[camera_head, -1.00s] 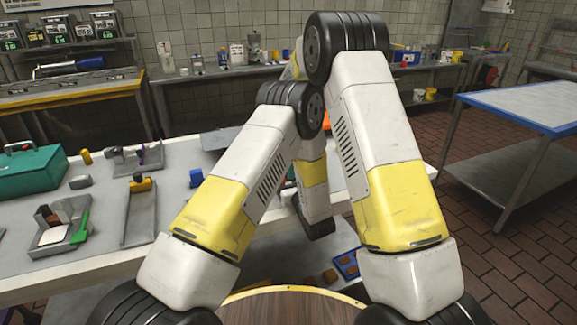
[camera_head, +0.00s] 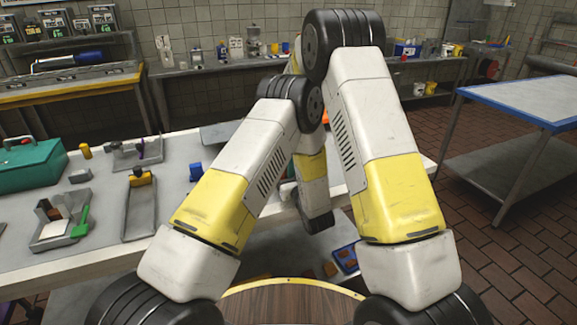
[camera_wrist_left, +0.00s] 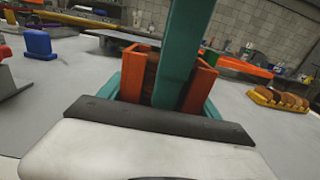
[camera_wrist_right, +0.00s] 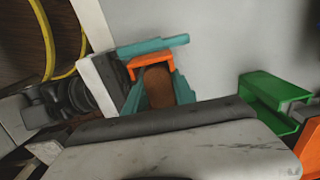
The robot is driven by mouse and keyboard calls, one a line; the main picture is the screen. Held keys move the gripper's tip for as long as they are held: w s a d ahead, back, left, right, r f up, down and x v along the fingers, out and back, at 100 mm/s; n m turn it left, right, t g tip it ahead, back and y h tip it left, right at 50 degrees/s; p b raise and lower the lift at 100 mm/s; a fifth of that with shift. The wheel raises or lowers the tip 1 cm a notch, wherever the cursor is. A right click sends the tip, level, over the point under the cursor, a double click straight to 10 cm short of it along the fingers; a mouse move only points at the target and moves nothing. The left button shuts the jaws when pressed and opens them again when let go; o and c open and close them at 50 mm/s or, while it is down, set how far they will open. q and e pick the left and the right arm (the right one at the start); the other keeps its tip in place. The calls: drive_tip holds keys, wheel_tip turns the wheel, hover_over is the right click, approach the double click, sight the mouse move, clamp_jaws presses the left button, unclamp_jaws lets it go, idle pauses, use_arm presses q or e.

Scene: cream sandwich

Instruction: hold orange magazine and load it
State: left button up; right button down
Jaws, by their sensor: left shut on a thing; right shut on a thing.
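The orange magazine (camera_wrist_left: 135,72) stands upright in the left wrist view, with brown contents (camera_wrist_left: 151,80) between its walls. A teal bar (camera_wrist_left: 178,50) crosses in front of it, and teal parts flank its base. In the right wrist view, an orange frame (camera_wrist_right: 150,63) with a rounded brown piece (camera_wrist_right: 158,86) sits between teal parts (camera_wrist_right: 153,46). My arms block both grippers in the head view.
A green channel (camera_wrist_right: 275,92) stands close on the right in the right wrist view. A yellow tray of brown pieces (camera_wrist_left: 280,98) and a blue block (camera_wrist_left: 38,44) are on the table. A teal box (camera_head: 30,165) and grey fixtures (camera_head: 140,205) occupy its left.

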use_arm(q)
drive_tip(key=shift+d+r, duration=0.1)
drive_tip(key=shift+r, duration=0.1)
use_arm(e)
drive_tip(key=shift+s+f, duration=0.3)
drive_tip(key=shift+f, duration=0.6)
drive_tip(key=c, duration=1.2)
unclamp_jaws()
drive_tip(key=shift+o, duration=1.3)
use_arm(q)
drive_tip(key=shift+s+d, duration=0.1)
use_arm(e)
drive_tip(key=shift+a, duration=0.1)
drive_tip(key=r, duration=0.9)
drive_tip(key=shift+w+r, duration=0.2)
drive_tip(key=shift+w, duration=0.05)
